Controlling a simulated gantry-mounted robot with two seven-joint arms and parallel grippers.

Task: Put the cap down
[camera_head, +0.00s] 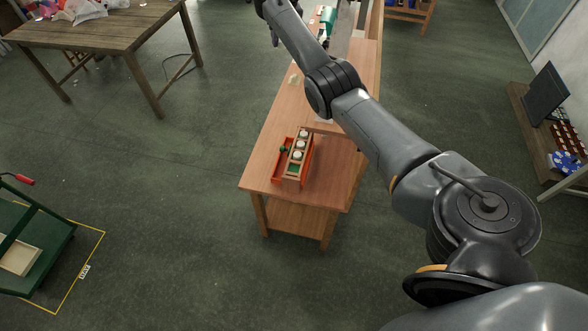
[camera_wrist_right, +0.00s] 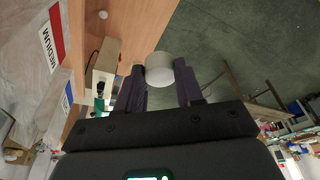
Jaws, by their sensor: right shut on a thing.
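My right gripper (camera_wrist_right: 160,76) is shut on a white, round cap (camera_wrist_right: 158,66), gripped between its two dark fingers in the right wrist view. The cap is in the air, with the wooden table (camera_wrist_right: 140,22) to the left behind it and the green floor to the right. In the head view my right arm crosses from the lower right to the top edge; the held cap cannot be made out there. Several white caps sit in a row in a wooden rack (camera_head: 306,134) by a red tray (camera_head: 280,178) on the table. My left gripper is not in view.
A green machine (camera_head: 327,17) stands at the table's far end. The table's near corner (camera_head: 258,178) is bare. In the wrist view, bins with "MEDIUM" labels (camera_wrist_right: 53,33) are at the left. A dark wooden table (camera_head: 100,30) stands apart at the upper left.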

